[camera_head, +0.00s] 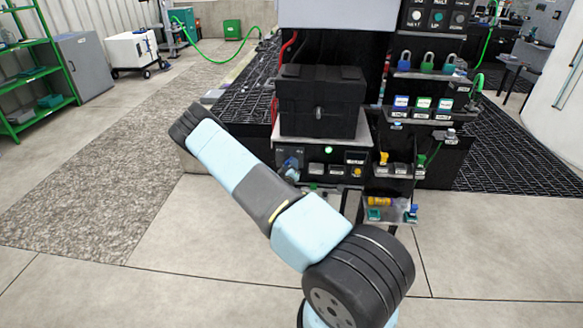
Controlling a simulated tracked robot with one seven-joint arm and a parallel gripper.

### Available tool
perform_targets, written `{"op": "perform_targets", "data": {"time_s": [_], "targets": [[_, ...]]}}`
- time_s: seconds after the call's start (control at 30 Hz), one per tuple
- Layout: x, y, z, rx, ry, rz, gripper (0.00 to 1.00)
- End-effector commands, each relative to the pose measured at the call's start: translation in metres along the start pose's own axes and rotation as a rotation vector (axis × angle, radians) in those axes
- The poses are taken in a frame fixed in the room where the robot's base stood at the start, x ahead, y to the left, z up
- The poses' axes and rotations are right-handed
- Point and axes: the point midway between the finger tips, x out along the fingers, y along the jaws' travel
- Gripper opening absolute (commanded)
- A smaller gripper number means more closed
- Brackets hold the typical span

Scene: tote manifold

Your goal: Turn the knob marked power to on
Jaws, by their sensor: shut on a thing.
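A dark control panel (338,158) sits under a black case, with small pale labels along its front. The end of my arm, with my gripper (291,166), shows small and partly hidden behind my own arm, at the panel's left end. It is against the panel front there and shut on what appears to be a knob. The knob itself is covered, so its mark and the way it points cannot be read.
The black case (320,100) stands above the panel. To the right, shelves hold several padlocks (427,62) and labelled blocks (421,103). A lower tray (390,222) holds small parts. A green rack (40,70) stands far left. The concrete floor (180,270) is clear.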

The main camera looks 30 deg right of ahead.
Motion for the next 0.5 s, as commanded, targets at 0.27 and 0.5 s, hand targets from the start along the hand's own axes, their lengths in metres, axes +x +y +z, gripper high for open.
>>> {"op": "perform_targets", "data": {"time_s": [0.27, 0.5], "targets": [[-0.0026, -0.0036, 0.0031, -0.001, -0.007, -0.008, 0.53], [-0.0012, -0.0017, 0.0015, -0.001, -0.004, -0.004, 0.74]]}}
